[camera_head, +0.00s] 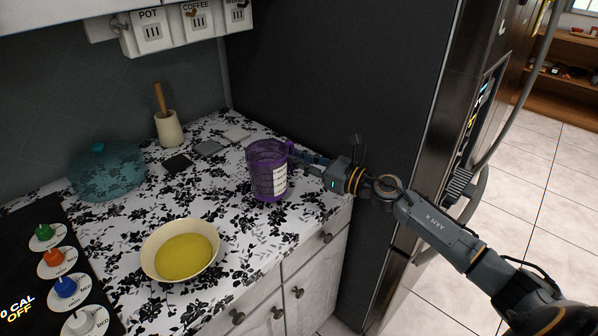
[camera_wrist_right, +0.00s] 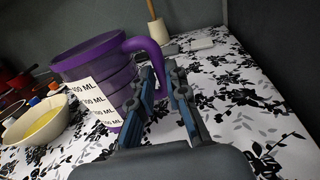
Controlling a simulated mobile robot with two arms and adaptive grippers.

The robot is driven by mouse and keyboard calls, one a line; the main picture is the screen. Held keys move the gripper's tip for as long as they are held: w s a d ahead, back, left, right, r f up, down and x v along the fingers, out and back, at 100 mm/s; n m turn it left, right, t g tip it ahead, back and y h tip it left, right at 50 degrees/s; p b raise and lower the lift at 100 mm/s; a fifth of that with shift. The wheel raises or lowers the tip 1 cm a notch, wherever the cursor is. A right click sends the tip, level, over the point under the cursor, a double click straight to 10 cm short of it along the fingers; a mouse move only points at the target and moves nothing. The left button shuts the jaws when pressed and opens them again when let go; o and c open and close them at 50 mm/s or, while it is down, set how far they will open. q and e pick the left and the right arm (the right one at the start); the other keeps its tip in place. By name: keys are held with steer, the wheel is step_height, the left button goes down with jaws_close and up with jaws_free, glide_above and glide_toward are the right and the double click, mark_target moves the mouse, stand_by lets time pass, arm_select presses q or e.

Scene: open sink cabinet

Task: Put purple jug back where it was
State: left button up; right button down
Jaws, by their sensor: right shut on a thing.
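The purple jug (camera_head: 267,172) is upright at the right part of the floral counter, near the dark fridge side. It has a white label with ML marks, and its purple handle faces my right gripper. My right gripper (camera_head: 302,160) reaches in from the right and is shut on the jug's handle. In the right wrist view the jug (camera_wrist_right: 100,68) fills the left middle, with my right gripper's fingers (camera_wrist_right: 163,75) at its handle. I cannot tell whether the jug's base touches the counter. My left gripper is not in view.
A cream bowl (camera_head: 150,271) with yellow contents stands front left of the jug. A teal lidded pot (camera_head: 107,175), a utensil crock (camera_head: 169,131) and flat square tiles (camera_head: 208,148) are farther back. A knobbed panel (camera_head: 30,275) is at left. The counter between bowl and jug is clear.

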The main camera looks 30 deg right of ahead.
steer(key=f, duration=0.3)
steer(key=shift+w+f, duration=0.3)
steer(key=shift+s, duration=0.1)
steer(key=shift+f, duration=0.15)
steer(key=c, duration=1.3)
jaws_free()
steer(key=shift+c, duration=0.2)
